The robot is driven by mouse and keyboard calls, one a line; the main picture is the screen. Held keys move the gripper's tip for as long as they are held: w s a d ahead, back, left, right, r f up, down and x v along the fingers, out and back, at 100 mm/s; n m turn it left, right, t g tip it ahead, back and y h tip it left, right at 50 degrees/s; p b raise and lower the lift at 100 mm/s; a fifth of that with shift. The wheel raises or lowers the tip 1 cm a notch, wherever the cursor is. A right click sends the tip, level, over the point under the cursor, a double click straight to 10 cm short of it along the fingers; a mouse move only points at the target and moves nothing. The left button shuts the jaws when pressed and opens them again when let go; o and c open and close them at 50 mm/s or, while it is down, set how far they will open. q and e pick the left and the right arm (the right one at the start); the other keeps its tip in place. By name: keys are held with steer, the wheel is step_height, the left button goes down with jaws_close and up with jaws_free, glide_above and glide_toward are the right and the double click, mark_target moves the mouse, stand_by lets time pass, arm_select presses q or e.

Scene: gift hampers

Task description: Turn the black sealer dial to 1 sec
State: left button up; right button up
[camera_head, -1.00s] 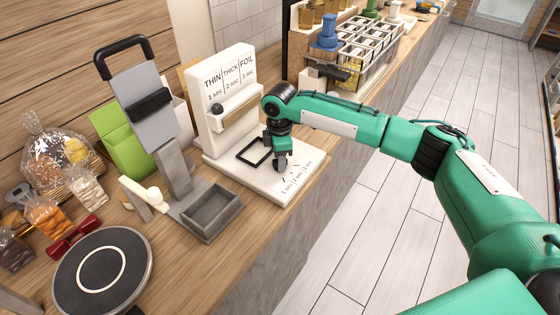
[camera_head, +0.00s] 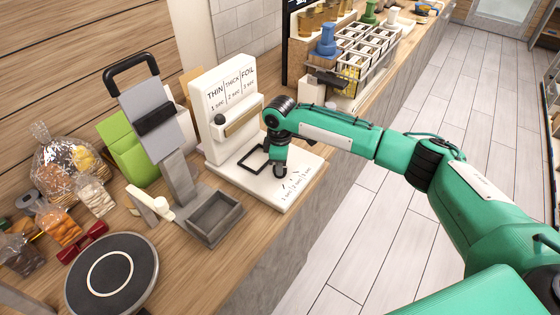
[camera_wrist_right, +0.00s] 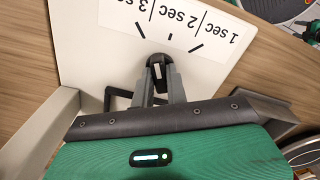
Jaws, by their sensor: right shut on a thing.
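The white sealer (camera_head: 222,160) stands on the counter, with an upright panel marked THIN, THICK, FOIL and a flat base. The base carries printed labels 1 sec, 2 sec, 3 sec (camera_head: 297,187) with tick marks. In the right wrist view the labels (camera_wrist_right: 180,15) appear upside down, with 1 sec at the right. My right gripper (camera_head: 279,172) is low over the base, shut on the black dial (camera_wrist_right: 155,58). The fingers (camera_wrist_right: 158,82) grip its sides and a white mark shows between them. Which label the dial points to is unclear. My left gripper is out of view.
A grey stand with a tray (camera_head: 214,220) is left of the sealer. A round dark turntable (camera_head: 112,272) and bagged treats (camera_head: 58,222) are further left. A wire rack with boxes (camera_head: 355,60) stands behind. The counter's front edge runs right of the sealer.

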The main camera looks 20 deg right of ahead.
steer(key=shift+m, duration=0.3)
steer(key=m+p, duration=0.1)
steer(key=p, duration=0.1)
steer(key=m+p, duration=0.1)
steer(key=p, duration=0.1)
steer(key=shift+r+m, duration=0.3)
steer(key=shift+f+m+p, duration=0.1)
steer(key=shift+m+p, duration=0.25)
steer(key=shift+m, duration=0.15)
steer(key=shift+f, duration=0.2)
